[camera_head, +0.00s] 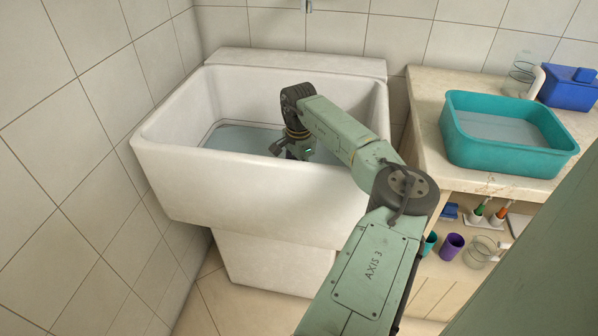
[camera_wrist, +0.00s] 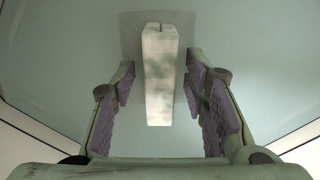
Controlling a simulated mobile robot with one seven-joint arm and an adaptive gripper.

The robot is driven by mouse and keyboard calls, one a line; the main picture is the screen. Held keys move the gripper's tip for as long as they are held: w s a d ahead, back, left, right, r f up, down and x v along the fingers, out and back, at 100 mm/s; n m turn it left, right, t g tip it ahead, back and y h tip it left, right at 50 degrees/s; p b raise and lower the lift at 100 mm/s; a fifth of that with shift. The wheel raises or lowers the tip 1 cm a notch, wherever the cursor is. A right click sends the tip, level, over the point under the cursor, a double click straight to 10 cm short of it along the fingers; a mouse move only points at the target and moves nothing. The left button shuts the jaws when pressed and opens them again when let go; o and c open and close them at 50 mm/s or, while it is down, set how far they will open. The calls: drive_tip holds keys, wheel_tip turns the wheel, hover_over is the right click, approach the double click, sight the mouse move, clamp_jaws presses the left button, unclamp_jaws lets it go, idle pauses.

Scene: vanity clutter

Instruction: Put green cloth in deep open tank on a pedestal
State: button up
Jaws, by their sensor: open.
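The deep open tank (camera_head: 240,172) is a white basin on a pedestal, with pale bluish water inside. My gripper (camera_head: 292,150) is down inside the tank, near the water, partly hidden by the front rim and my arm. In the wrist view my gripper (camera_wrist: 160,82) is open, its purple-padded fingers spread. A pale, long block-like thing (camera_wrist: 158,90) with faint greenish smudges shows between the fingers, and a gap is visible on both sides. I cannot tell what it is. No green cloth can be clearly made out in either view.
A counter (camera_head: 425,110) stands right of the tank. It holds a teal tub (camera_head: 510,165) with water, a blue box (camera_head: 568,92) and a clear glass vessel (camera_head: 521,72). A purple cup (camera_head: 452,246) and other small things are on a lower shelf. Tiled walls close in behind and left.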

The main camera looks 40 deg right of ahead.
drive_tip(key=shift+r, duration=0.15)
wheel_tip(320, 180, up, 12)
drive_tip(key=b, duration=0.2)
idle(0.4)
